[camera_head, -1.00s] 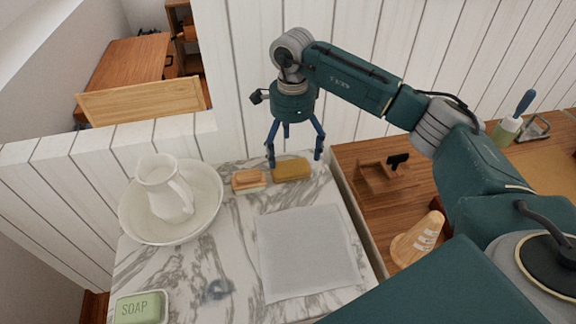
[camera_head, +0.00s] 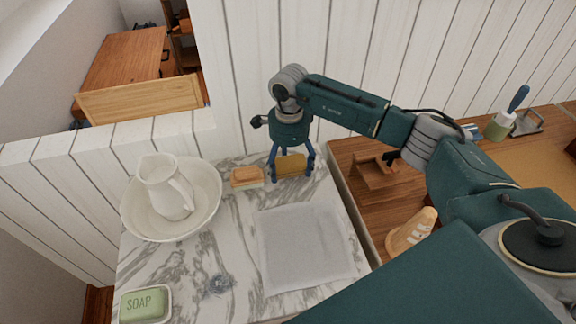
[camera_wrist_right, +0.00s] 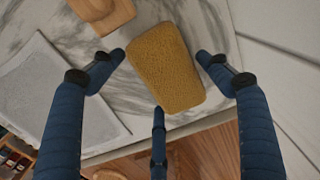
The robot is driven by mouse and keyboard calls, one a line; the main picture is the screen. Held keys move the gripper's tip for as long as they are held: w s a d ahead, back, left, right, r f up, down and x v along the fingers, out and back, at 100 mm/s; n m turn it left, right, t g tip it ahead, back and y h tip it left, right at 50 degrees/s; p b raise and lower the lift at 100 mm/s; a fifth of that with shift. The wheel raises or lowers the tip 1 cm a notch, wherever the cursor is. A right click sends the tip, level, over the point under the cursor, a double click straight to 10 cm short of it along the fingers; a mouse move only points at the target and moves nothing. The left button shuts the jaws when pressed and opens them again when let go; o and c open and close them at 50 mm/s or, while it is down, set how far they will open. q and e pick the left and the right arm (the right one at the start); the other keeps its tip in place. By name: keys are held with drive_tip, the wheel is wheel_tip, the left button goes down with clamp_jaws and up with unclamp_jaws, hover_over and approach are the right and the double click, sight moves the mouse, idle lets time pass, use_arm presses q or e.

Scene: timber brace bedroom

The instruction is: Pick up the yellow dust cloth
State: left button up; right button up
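The yellow dust cloth (camera_head: 291,165) is a thick, rounded block shape at the back edge of the marble top. It also shows large in the right wrist view (camera_wrist_right: 168,68). My right gripper (camera_head: 292,172) is lowered over it, with its blue fingers around it. In the right wrist view my right gripper (camera_wrist_right: 160,75) has its fingertips spread on either side of the cloth and a third finger at its near end. Small gaps seem to show beside the cloth; contact is hard to judge. My left gripper is not in view.
An orange-brown block (camera_head: 247,177) lies just left of the cloth. A grey-white sheet (camera_head: 303,245), a white basin (camera_head: 135,220) with a pitcher (camera_head: 165,188), and a soap dish (camera_head: 146,304) share the top. A white plank wall (camera_head: 240,100) rises behind. A wooden desk (camera_head: 355,205) is at right.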

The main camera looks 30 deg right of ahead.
sight(289, 165)
drive_tip(key=c, duration=0.7)
drive_tip(key=shift+r, duration=0.1)
wheel_tip(289, 165, up, 20)
drive_tip(key=b, duration=0.3)
